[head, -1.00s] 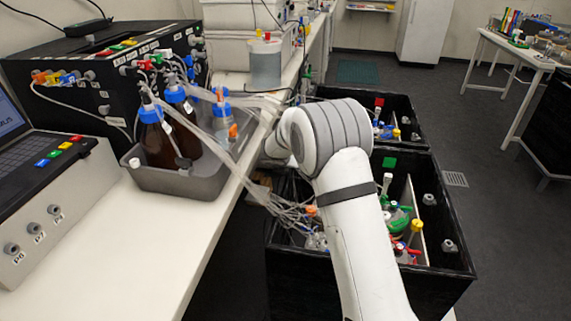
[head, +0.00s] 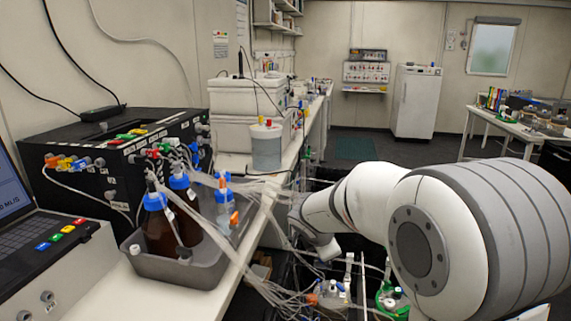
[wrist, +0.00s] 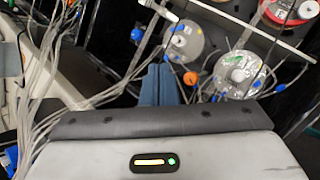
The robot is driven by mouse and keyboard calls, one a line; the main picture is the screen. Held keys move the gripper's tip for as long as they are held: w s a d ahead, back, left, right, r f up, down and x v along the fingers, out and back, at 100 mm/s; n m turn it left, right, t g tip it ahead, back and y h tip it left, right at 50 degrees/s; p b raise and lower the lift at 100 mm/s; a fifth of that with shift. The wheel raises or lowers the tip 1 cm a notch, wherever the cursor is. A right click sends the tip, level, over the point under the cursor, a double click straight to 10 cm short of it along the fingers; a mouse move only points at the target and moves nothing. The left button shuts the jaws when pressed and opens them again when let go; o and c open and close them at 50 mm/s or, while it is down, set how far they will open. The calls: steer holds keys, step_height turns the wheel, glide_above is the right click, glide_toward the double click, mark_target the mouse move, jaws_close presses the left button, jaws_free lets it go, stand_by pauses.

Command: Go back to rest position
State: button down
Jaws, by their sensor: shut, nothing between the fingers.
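My gripper (wrist: 159,84) shows in the wrist view as two blue-grey fingers together, with nothing between them. It points toward the vessels in the black shaker box, apart from them as far as I can see. One vessel with a grey-white lid (wrist: 184,42) is just beyond the fingertips on the right. A second vessel with a foil-like top (wrist: 240,72) is further right. In the head view my arm fills the right side, bent over the shaker boxes, and I cannot make out the fingers there.
Bundled clear tubes (wrist: 40,75) run close along the left of my gripper. In the head view, a grey tray (head: 150,262) with brown bottles (head: 160,228) stands on the white bench left of my arm. A side table (head: 500,118) stands at the far right.

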steer(key=s+d+r+m+g+y+p, duration=0.1)
steer(key=s+d+m+g, duration=0.1)
steer(key=s+m, duration=0.8)
steer(key=s+d+r+m+g+y+p, duration=0.1)
steer(key=s+d+r+m+g+y, duration=0.1)
steer(key=s+m, duration=0.9)
steer(key=s, duration=0.7)
steer(key=shift+s+d+r+p, duration=0.15)
steer(key=shift+d+r+p, duration=0.15)
steer(key=shift+d, duration=0.1)
steer(key=c, duration=2.1)
jaws_free()
